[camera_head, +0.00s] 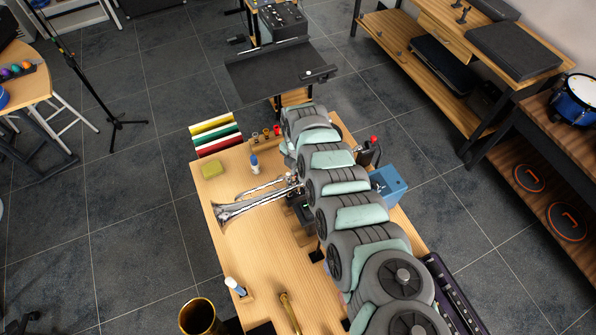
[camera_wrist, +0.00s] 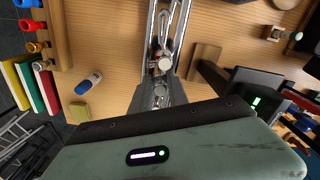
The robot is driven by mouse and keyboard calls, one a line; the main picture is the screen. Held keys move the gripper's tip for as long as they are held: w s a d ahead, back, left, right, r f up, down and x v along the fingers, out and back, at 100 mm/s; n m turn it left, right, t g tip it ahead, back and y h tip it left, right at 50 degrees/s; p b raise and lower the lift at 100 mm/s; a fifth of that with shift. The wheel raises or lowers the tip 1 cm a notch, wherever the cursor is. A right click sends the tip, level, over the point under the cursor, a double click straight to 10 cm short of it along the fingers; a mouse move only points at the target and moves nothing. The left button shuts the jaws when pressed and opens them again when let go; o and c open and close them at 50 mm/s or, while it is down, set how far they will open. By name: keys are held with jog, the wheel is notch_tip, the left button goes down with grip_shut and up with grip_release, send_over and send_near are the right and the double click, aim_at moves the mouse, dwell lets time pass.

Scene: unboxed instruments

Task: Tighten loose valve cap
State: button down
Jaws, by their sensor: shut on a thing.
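A silver trumpet (camera_head: 245,205) lies on the wooden workbench, its bell toward the left and its valve end by my arm. Its tubing (camera_wrist: 166,22) runs down from the top of the wrist view to the valves. My gripper (camera_wrist: 158,82) is at the valve section and is shut on the valve cap there; the cap itself is mostly hidden by the fingers. A pale round cap or button (camera_wrist: 166,63) shows just beyond the fingertips. In the head view my arm covers the gripper and most of the valves.
A rack with coloured pieces (camera_wrist: 37,27) stands at the wrist view's left. Bare bench lies in front of the trumpet.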

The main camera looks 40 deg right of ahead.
jog(key=shift+r+m, duration=0.1)
jog(key=shift+m, duration=0.3)
jog(key=shift+m+p, duration=0.7)
jog(key=shift+m, duration=0.3)
jog(key=m+p, duration=0.1)
jog(key=m, duration=0.1)
jog(key=shift+m, duration=0.3)
jog(key=m+p, duration=0.1)
jog(key=m, duration=0.5)
jog(key=shift+m, duration=0.4)
jog(key=c, duration=1.3)
grip_release()
